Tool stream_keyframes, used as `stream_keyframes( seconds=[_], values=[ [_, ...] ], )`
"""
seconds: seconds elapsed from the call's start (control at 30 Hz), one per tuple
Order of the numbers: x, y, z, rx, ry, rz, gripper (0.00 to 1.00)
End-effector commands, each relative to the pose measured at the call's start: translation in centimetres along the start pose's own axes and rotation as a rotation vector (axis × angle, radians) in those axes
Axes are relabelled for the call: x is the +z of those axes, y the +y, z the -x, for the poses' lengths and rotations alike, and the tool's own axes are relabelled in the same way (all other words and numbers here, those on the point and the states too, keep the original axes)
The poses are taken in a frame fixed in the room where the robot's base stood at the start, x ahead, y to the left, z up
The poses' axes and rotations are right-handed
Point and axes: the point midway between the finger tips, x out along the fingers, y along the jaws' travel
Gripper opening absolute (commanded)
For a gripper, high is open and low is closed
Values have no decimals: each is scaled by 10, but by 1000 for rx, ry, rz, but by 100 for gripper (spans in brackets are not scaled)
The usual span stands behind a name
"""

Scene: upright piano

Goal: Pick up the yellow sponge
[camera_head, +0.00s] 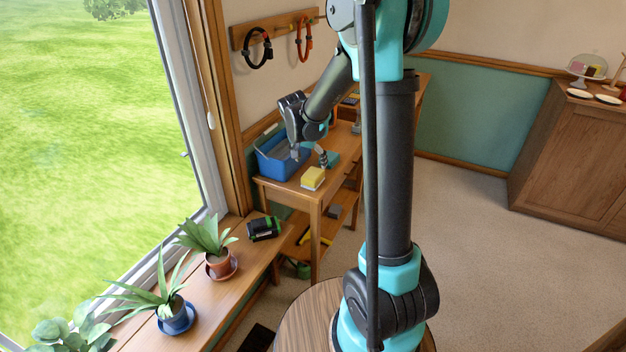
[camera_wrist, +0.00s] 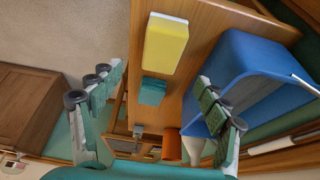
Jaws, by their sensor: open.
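The yellow sponge (camera_head: 313,176) lies near the front end of the wooden side table, with a pale layer along its edge. In the wrist view the sponge (camera_wrist: 166,45) is at the upper middle, beyond my fingertips and in full view. My gripper (camera_head: 309,156) hangs over the table behind the sponge, next to the blue bin. In the wrist view my gripper (camera_wrist: 157,106) has its two fingers spread wide on the left and right, with nothing between them. The sponge is apart from both fingers.
The blue bin (camera_wrist: 238,80) stands right of the sponge in the wrist view. A small teal block (camera_wrist: 153,91) lies close to the sponge, with an orange-red object (camera_wrist: 171,146) farther along. The wooden table (camera_head: 290,191) stands by the window bench with potted plants (camera_head: 221,262).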

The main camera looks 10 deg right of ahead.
Motion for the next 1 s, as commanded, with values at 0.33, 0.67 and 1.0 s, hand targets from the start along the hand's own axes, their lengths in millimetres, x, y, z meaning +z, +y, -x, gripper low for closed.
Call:
stream_keyframes(
  seconds=[0.33,0.67,1.0],
  values=[
    [0,0,-36,0,0,1,76],
    [-3,-2,-69,1,0,0,76],
    [-3,-2,-88,0,2,1,76]
  ],
)
